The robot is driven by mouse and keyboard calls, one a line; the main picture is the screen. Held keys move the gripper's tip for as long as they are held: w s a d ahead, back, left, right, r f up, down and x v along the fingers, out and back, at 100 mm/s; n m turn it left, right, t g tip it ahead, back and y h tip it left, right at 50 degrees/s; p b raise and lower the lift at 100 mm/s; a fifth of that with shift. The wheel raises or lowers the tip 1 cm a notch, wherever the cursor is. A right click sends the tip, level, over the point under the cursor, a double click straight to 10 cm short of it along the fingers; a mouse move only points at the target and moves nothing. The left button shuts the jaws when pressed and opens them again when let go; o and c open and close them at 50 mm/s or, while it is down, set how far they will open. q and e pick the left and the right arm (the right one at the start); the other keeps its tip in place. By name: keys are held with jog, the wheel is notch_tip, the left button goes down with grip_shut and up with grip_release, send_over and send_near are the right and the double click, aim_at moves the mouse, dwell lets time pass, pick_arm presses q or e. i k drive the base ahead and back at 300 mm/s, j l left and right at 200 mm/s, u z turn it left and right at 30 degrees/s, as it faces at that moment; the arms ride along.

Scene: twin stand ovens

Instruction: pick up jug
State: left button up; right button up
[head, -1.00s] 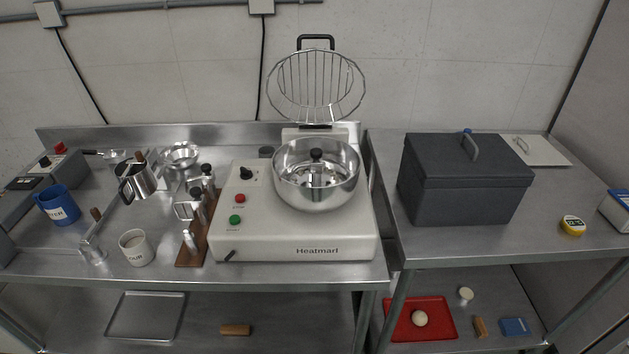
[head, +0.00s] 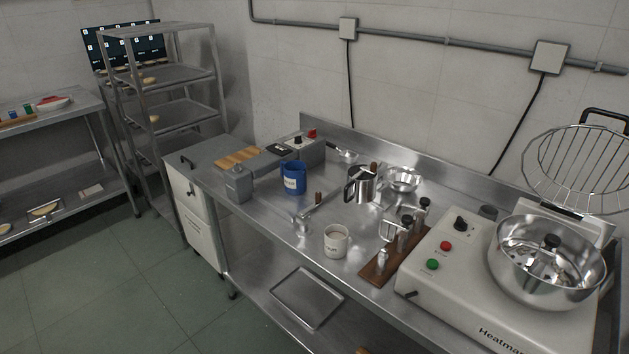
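A blue jug (head: 293,179) with a white label stands upright on the left part of the steel table (head: 285,217) in the head view. The label is too small to read surely. A shiny metal jug-like vessel (head: 357,190) with a dark handle stands to its right, with a brown-handled tool showing at its top. A white cup (head: 336,241) with lettering stands nearer the front edge. Neither of my grippers shows in the head view.
A wooden-handled metal tool (head: 306,215) stands in front of the blue jug. A grey box (head: 238,185) is to its left, and a control box (head: 305,150) behind it. A wooden tool stand (head: 385,262) and the Heatmarl mixer (head: 445,275) are at right. Green floor (head: 115,265) is open at left.

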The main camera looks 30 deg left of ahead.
aim_at(294, 172)
jog(key=i+j, duration=0.1)
jog(key=j, duration=0.3)
jog(key=i+j+z, duration=0.15)
jog(key=j, duration=0.65)
